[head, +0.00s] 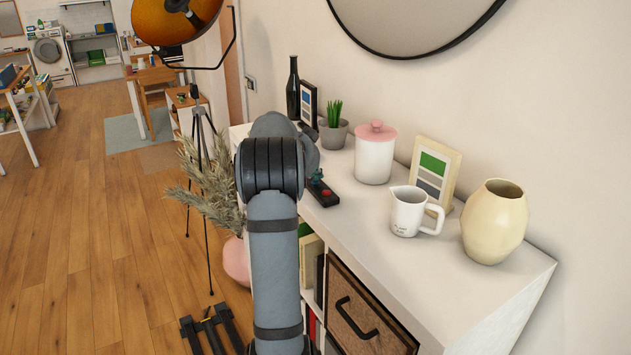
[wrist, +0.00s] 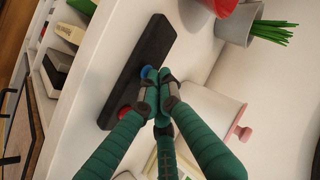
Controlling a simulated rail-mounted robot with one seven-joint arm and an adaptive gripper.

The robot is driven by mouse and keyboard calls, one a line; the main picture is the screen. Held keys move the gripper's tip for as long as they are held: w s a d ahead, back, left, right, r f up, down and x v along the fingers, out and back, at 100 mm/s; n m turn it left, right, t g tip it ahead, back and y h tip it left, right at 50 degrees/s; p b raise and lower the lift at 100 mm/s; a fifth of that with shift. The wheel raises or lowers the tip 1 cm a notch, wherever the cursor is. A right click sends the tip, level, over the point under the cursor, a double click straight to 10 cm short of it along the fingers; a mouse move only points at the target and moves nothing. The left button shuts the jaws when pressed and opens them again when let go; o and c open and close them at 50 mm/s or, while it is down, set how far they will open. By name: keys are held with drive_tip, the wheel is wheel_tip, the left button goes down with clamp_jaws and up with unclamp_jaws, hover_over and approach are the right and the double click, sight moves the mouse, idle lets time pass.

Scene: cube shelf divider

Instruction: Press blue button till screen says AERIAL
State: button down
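A black button panel (wrist: 140,65) lies on the white shelf top. Its blue button (wrist: 149,73) is partly hidden behind my fingertips, and its red button (wrist: 125,113) shows lower down. My gripper (wrist: 161,86) has its teal fingers drawn together with nothing between them. The tips overlap the blue button in the wrist view; I cannot tell whether they touch it. In the head view the panel (head: 324,198) is partly covered by my arm, and the gripper (head: 317,178) shows small above it. No readable AERIAL text shows in either view.
Beside the panel stand a potted plant (head: 333,132), a white canister (head: 374,159) with a pink lid, a white jug (head: 408,211) and a cream vase (head: 494,222). A dark bottle (head: 293,90) and a dark frame (head: 308,102) stand farther back; a cream frame (head: 435,175) leans behind the jug.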

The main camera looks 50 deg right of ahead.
sight(316, 183)
drive_tip(key=shift+r+p, duration=0.4)
drive_tip(key=shift+r, duration=0.4)
drive_tip(key=shift+r+p, duration=1.65)
drive_tip(key=shift+r, duration=0.9)
drive_tip(key=shift+f, duration=0.1)
